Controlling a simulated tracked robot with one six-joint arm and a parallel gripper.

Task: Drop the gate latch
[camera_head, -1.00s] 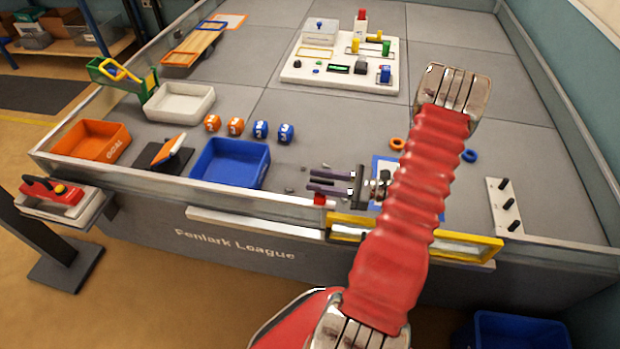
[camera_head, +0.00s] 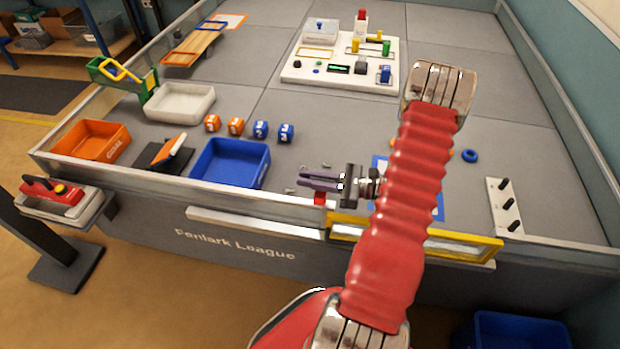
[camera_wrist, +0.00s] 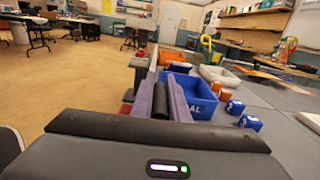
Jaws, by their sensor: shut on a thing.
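The yellow-framed gate (camera_head: 465,247) is in the front wall of the table, partly hidden behind my red arm. A small red latch part (camera_head: 319,198) shows at the wall top by the gate's left end, just below my fingertips. My gripper (camera_head: 321,181) points left over the wall. In the wrist view my purple fingers (camera_wrist: 160,103) are closed on a dark round bar (camera_wrist: 160,104), which looks like the latch's handle. Its lower end and its join to the red part are hidden.
A blue bin (camera_head: 232,162) stands left of my gripper, with orange and blue cubes (camera_head: 260,130) behind it. A blue ring (camera_head: 469,156) lies right of my arm. A white strip with black pegs (camera_head: 504,205) is farther right.

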